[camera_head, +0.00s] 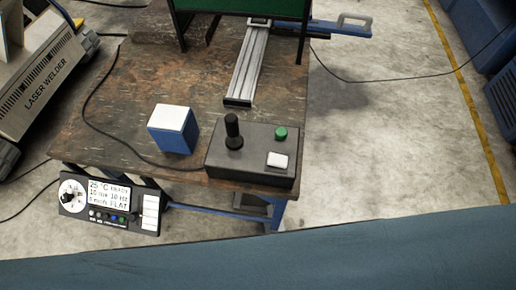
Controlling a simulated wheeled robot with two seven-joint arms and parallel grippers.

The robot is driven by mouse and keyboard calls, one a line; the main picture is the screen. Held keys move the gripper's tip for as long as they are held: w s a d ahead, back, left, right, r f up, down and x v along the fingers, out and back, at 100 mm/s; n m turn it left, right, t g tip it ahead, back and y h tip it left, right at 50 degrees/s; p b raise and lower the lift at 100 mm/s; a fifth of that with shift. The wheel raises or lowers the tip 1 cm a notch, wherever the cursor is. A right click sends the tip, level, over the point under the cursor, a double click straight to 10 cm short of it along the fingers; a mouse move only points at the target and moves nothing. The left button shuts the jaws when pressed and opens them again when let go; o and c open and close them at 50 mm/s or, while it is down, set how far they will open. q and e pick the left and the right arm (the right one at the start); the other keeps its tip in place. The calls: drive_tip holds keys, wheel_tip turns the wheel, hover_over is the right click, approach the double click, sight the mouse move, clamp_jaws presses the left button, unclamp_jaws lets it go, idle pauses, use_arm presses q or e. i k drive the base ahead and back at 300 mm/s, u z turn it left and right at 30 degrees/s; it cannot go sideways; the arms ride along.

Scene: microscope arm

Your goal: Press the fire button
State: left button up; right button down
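A dark grey control box (222,163) sits at the front right corner of the worn brown table. It carries a black joystick (233,130) on its left, a round green button (281,133) at the back right and a white rectangular button (278,160) at the front right. No label marks either one as the fire button.
A blue box with a white top (173,130) stands left of the control box. A dial-and-display panel (110,204) hangs at the table's front. A metal rail (250,65) runs behind, and a laser welder (45,75) stands left. A blue-grey surface (300,255) spans the bottom.

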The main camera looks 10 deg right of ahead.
sight(281, 134)
drive_tip(key=z, duration=1.8)
drive_tip(key=k, duration=1)
drive_tip(key=u, duration=1.25)
drive_tip(key=i, duration=0.5)
drive_tip(key=z, duration=0.05)
